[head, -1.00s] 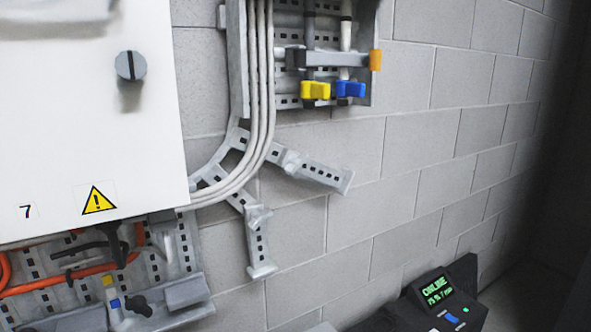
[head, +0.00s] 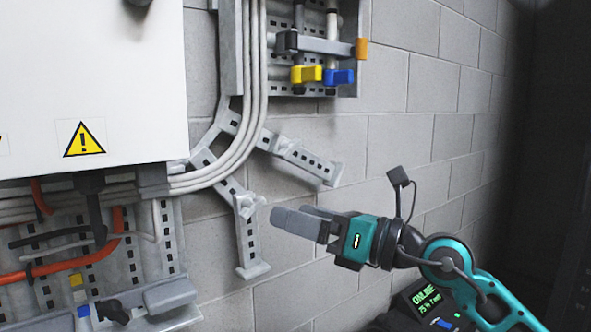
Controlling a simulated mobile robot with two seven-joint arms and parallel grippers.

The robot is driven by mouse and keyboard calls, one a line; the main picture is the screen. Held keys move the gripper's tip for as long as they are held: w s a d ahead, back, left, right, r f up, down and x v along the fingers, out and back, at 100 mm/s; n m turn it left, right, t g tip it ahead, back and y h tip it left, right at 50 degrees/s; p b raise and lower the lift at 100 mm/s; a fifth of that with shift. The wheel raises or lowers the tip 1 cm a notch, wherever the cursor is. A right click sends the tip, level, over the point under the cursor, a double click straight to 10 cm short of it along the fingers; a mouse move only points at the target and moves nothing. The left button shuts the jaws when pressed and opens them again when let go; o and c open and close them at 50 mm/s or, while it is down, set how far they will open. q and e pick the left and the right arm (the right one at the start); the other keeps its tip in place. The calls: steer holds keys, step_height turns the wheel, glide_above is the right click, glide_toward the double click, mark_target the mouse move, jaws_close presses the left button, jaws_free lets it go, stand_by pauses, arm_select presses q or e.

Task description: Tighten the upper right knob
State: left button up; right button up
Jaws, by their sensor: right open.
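The white cabinet door (head: 90,80) fills the upper left. My left gripper is not in view.
A perforated metal bracket (head: 305,160) and white cables (head: 252,100) run beside the door. Yellow (head: 305,75) and blue (head: 339,78) valve handles sit above. Orange and black cables (head: 70,265) hang below the door. A green-lit display (head: 426,297) stands at lower right.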

step_height(320, 180, up, 3)
steer(key=w+d+n+t+h+b, duration=0.2)
steer(key=w+d+n+h, duration=0.1)
steer(key=n, duration=0.1)
steer(key=t+h+b, duration=0.1)
steer(key=t+h, duration=0.2)
glide_toward(293, 148)
steer(key=shift+n, duration=0.4)
steer(key=x, duration=0.9)
steer(key=shift+w+a+p, duration=0.1)
steer(key=shift+p, duration=0.3)
steer(key=shift+c, duration=0.2)
steer(key=c, duration=1)
